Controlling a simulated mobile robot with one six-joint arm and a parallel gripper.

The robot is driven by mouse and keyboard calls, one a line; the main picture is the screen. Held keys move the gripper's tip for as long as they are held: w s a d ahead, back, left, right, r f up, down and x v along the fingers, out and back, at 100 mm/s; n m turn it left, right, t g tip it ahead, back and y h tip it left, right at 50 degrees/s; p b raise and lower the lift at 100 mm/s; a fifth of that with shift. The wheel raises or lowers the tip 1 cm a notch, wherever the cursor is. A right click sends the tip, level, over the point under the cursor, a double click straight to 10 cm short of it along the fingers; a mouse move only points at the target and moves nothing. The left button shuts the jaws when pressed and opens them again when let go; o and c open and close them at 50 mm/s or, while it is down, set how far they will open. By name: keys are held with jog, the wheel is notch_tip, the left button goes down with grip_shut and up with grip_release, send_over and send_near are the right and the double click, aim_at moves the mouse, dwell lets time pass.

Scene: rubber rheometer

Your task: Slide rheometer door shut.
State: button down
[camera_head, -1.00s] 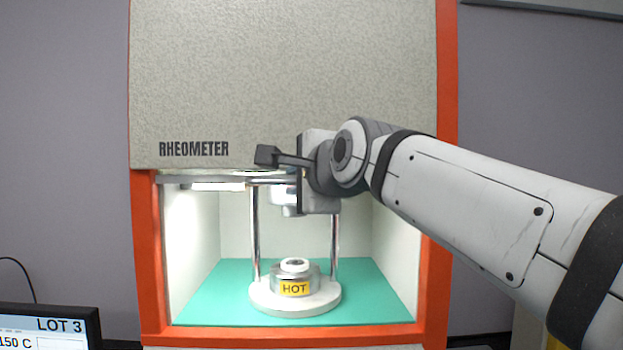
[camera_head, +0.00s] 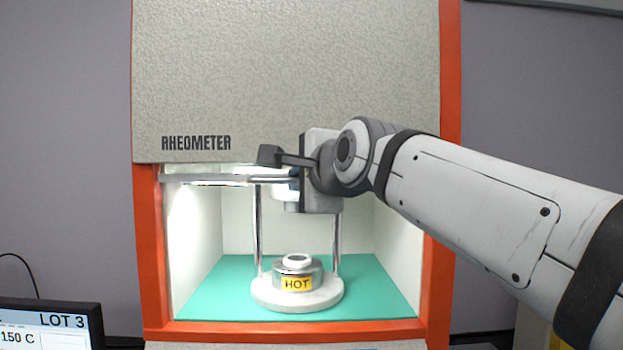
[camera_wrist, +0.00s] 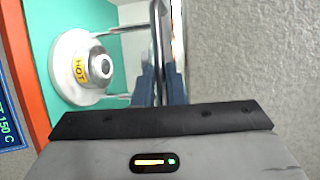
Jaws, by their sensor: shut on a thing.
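The rheometer (camera_head: 290,80) has a grey textured front panel marked RHEOMETER and an orange frame. Its chamber below is open to view. A grey metallic bar, the door's handle (camera_head: 215,179), runs across the top of the opening, just below the panel's lower edge. The handle (camera_wrist: 158,25) runs up and down in the wrist view. My gripper (camera_head: 290,182) is at the right part of the handle and shut on it. Its dark blue fingers (camera_wrist: 160,80) close around the handle in the wrist view. The door's pane cannot be made out clearly.
Inside the chamber, a round metal die with a yellow HOT label (camera_head: 296,284) stands on a white base over a green floor (camera_head: 210,295). Two metal posts rise behind it. A monitor (camera_head: 60,322) stands at the lower left. The space below the handle is free at the front.

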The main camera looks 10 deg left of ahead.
notch_tip(320, 180, down, 29)
jog(key=b, duration=2)
jog(key=shift+f, duration=0.1)
jog(key=c, duration=1.8)
grip_release()
jog(key=shift+o, duration=0.2)
jog(key=shift+s+r, duration=0.1)
jog(key=shift+r, duration=0.15)
jog(key=v, duration=0.7)
jog(key=shift+s+d, duration=0.2)
jog(key=shift+d, duration=0.1)
